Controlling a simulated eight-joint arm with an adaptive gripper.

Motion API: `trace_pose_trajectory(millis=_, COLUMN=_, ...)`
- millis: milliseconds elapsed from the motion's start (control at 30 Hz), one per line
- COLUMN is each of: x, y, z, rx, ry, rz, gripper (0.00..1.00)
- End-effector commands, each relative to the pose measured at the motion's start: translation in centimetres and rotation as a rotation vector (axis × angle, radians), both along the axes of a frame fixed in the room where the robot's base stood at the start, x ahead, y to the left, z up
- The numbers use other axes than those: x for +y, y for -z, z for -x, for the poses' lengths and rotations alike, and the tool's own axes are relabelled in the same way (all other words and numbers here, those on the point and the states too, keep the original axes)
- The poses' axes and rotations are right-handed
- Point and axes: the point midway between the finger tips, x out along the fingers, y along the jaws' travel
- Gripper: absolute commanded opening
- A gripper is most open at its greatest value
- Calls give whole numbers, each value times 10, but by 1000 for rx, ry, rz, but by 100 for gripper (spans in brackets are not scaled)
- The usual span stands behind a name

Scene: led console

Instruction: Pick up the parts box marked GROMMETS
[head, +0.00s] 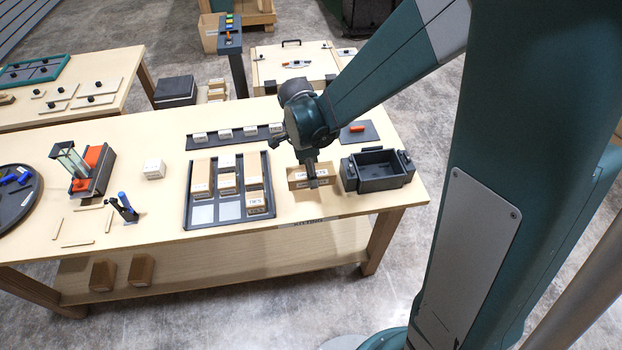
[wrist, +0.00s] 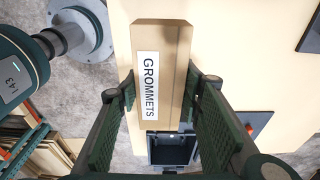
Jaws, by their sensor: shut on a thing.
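The parts box marked GROMMETS (wrist: 174,70) is a light brown box with a white label, its lettering readable in the wrist view. In the head view the box (head: 296,184) is between the grey tray and the dark open bin. My gripper (head: 312,180) is over it from above, one finger on each side. In the wrist view the gripper (wrist: 163,95) is shut on the box, with green pads against its long sides. Whether the box touches the table or hangs just above it, I cannot tell.
The dark open bin (head: 350,178) stands close to the right of the box. The grey tray (head: 187,205) with several other boxes lies to the left. A rail (head: 210,139) with small labelled blocks runs behind.

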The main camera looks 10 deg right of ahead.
Motion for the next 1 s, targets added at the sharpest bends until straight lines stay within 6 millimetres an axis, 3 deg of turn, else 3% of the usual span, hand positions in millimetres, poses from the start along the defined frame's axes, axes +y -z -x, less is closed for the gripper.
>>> trace_pose_trajectory(millis=300, x=0, y=-18, z=0, rx=0, ry=0, rz=0, gripper=22)
trace_pose_trajectory(millis=1000, x=0, y=-18, z=0, rx=0, ry=0, rz=0, gripper=22)
